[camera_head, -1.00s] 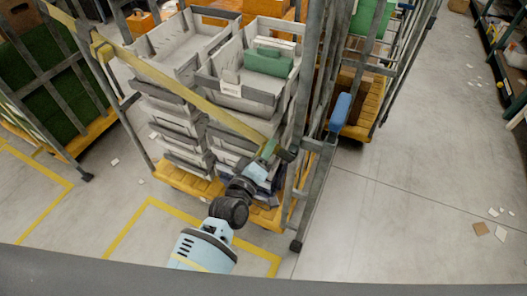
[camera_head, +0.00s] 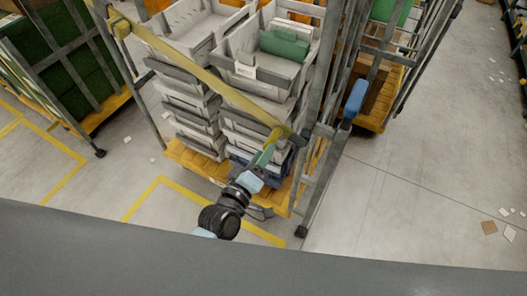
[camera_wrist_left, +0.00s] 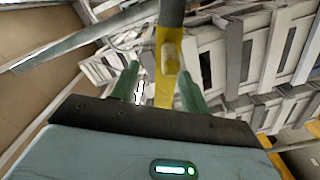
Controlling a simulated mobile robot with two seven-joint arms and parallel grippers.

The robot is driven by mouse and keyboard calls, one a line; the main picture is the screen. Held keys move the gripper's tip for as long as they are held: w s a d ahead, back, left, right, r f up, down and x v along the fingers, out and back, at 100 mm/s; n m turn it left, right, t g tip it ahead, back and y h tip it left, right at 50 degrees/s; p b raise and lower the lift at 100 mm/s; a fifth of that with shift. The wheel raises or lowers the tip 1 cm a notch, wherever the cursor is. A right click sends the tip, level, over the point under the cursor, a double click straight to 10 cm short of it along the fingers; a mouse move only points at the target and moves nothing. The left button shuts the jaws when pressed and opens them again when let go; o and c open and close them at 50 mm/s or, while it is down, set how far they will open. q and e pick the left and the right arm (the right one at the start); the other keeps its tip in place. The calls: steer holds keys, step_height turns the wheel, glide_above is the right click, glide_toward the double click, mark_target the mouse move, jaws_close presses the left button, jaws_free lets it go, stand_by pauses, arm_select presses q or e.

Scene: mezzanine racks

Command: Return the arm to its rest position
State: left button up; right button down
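My left arm comes up from the bottom of the head view. My left gripper (camera_head: 270,148) has green fingers and is at the lower end of a yellow strap (camera_head: 195,70) on a rack trolley. In the left wrist view the two fingers (camera_wrist_left: 160,88) stand apart, with the yellow strap and its buckle (camera_wrist_left: 168,62) showing in the gap. Clear space shows on both sides of the strap, so the gripper is open. I cannot tell how far the strap is from the fingertips. My right gripper is not in view.
The trolley holds stacked grey crates (camera_head: 203,98) on a yellow base (camera_head: 190,157). Another trolley with green contents (camera_head: 75,65) stands left. Open concrete floor (camera_head: 430,170) lies right, with scattered paper scraps.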

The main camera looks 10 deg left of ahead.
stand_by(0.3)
arm_select(q)
steer(key=s+a+f+m+g+y, duration=0.1)
steer(key=s+a+f+m+g, duration=0.1)
steer(key=s, duration=0.7)
steer(key=s+a+f+m+g+y+p, duration=0.1)
steer(key=s+a+f+m+g, duration=0.2)
steer(key=s+a+f, duration=0.4)
steer(key=s+a+f+m+g+y+p, duration=0.1)
steer(key=s+a+f+m+g+y, duration=0.1)
steer(key=s, duration=1.1)
steer(key=a+f+m+g, duration=0.1)
steer(key=a+f+m, duration=0.1)
steer(key=a+f, duration=0.1)
steer(key=shift+f+m, duration=0.3)
steer(key=shift+f, duration=0.55)
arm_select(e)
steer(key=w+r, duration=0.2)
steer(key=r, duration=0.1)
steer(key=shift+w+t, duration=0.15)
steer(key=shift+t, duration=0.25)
arm_select(q)
steer(key=shift+s, duration=0.1)
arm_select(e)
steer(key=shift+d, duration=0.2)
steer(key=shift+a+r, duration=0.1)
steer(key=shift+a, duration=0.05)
